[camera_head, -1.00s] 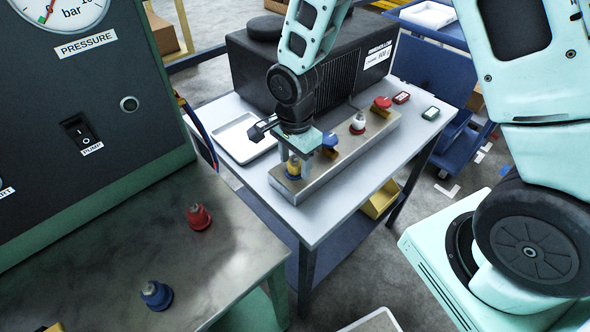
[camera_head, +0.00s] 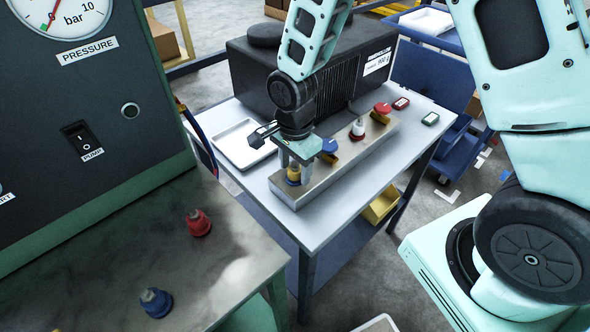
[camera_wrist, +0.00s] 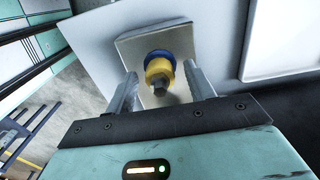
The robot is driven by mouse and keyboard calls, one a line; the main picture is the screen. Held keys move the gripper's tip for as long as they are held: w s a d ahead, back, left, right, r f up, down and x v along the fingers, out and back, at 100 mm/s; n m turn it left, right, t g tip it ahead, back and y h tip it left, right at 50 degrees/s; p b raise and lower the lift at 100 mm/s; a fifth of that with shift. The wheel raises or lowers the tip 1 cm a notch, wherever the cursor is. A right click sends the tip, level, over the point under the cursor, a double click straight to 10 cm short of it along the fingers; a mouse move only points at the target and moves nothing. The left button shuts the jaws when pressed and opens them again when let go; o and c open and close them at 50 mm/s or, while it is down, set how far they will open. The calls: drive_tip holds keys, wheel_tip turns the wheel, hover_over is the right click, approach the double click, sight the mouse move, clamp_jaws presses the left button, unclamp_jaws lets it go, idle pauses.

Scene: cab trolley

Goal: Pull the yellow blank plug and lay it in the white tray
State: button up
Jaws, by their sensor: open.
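The yellow blank plug (camera_head: 293,173) stands at the near left end of a metal block on the trolley. In the wrist view the plug (camera_wrist: 160,70) is yellow with a grey tip and a blue ring around its base. My gripper (camera_head: 293,170) is over it with fingers pointing down; in the wrist view my gripper (camera_wrist: 165,92) has one finger on each side of the plug, with gaps visible. The white tray (camera_head: 228,151) lies on the trolley top left of the block; its visible part is empty. It also shows at the wrist view's upper right (camera_wrist: 262,70).
The metal block (camera_head: 345,160) also carries a blue-capped fitting (camera_head: 330,146), a white-and-red one (camera_head: 357,129) and a red-capped one (camera_head: 382,109). A black machine (camera_head: 335,70) stands behind. A bench (camera_head: 130,240) with a red (camera_head: 199,222) and a blue fitting (camera_head: 156,301) is at left.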

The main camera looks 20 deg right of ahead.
sight(295, 162)
clamp_jaws()
drive_tip(key=shift+r, duration=0.15)
drive_tip(key=shift+r+p, duration=2.4)
drive_tip(key=shift+r, duration=0.5)
